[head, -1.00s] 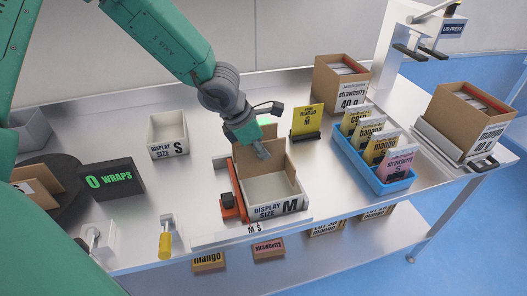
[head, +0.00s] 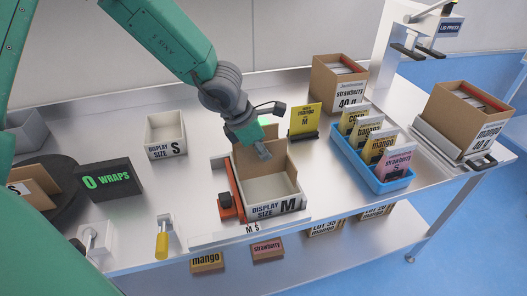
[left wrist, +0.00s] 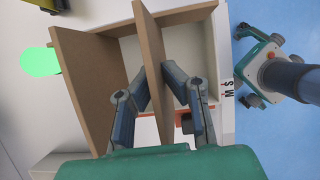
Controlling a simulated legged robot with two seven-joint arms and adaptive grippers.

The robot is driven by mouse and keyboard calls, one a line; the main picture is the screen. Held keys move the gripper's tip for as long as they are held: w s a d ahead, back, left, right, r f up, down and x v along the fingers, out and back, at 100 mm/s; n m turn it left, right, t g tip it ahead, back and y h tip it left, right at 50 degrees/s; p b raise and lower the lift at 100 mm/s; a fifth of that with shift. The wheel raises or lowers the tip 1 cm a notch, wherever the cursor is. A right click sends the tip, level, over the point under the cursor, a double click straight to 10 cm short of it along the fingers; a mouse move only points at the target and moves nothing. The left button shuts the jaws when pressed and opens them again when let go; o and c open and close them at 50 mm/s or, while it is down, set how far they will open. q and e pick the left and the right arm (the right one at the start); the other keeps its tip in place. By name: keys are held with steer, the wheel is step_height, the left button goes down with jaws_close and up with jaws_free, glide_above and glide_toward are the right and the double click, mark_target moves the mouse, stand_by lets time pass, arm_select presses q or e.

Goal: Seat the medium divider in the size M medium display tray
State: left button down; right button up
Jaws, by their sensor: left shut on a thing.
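The size M display tray (head: 278,208) stands near the middle front of the table, its white front facing me and a tall brown back wall behind. My left gripper (head: 262,153) reaches down into it from above. In the left wrist view the gripper (left wrist: 160,105) is shut on the medium divider (left wrist: 150,50), a thin brown panel standing between its fingers. The divider is upright inside the tray, apart from the brown back wall (left wrist: 82,75). Its lower edge is hidden, so I cannot tell whether it touches the floor. My right gripper is not in view.
An orange fixture (head: 226,205) stands against the tray's left side. A yellow mango pouch (head: 305,120) and a blue bin (head: 375,175) of pouches are to the right.

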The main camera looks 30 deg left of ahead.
mark_target(267, 167)
arm_select(q)
steer(key=shift+d+f+b, duration=0.1)
steer(key=shift+f+b, duration=0.75)
steer(key=shift+f, duration=0.15)
steer(key=shift+d+f+b, duration=0.1)
steer(key=shift+f+b, duration=0.85)
steer(key=shift+f, duration=0.2)
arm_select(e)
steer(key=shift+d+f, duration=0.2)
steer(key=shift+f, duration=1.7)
arm_select(q)
steer(key=shift+d+f+b, duration=0.15)
steer(key=shift+f+b, duration=0.3)
steer(key=shift+f, duration=0.05)
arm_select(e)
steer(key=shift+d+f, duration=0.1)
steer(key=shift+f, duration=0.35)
arm_select(q)
steer(key=shift+f+b, duration=0.9)
steer(key=shift+f, duration=0.15)
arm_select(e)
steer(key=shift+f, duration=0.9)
arm_select(q)
steer(key=c, duration=1.6)
jaws_free()
